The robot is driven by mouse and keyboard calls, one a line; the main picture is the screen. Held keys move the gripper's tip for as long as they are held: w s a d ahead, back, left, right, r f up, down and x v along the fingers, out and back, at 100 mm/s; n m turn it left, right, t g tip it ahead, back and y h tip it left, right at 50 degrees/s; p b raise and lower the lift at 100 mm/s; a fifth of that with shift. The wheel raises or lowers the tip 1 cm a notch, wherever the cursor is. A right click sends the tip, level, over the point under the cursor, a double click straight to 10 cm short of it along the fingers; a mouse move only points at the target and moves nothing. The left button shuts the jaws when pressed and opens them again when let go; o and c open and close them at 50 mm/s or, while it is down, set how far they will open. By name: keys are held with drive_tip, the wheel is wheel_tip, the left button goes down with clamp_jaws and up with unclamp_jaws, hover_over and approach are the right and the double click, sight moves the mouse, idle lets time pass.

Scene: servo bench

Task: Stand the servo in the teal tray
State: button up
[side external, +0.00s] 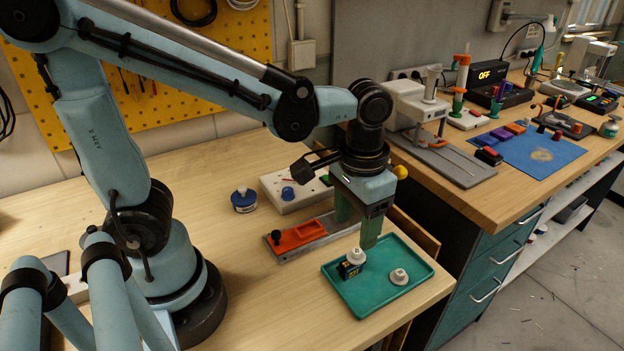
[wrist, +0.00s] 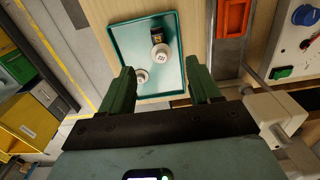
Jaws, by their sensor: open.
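The servo (side external: 350,269), a small dark body with a yellow-marked label and a white round top, stands upright in the teal tray (side external: 372,308), towards its left side. In the wrist view the servo (wrist: 157,34) has its white top nearer the camera. A separate white disc (side external: 399,277) lies on the tray floor to its right; it also shows in the wrist view (wrist: 141,76). My gripper (side external: 356,234) is open and empty, with its green fingers above the tray and apart from the servo. Both fingers (wrist: 162,88) are spread wide in the wrist view.
An orange block on a grey rail fixture (side external: 300,236) lies just behind the tray. A white box with a blue knob (side external: 288,192) and a blue round container (side external: 244,200) stand farther back.

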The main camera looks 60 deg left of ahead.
drive_tip(key=a+r+t, duration=0.3)
drive_tip(key=a+t, duration=0.4)
drive_tip(key=a, duration=0.1)
drive_tip(key=shift+a+r, duration=0.15)
idle(0.3)
drive_tip(key=shift+w, duration=0.1)
idle(1.1)
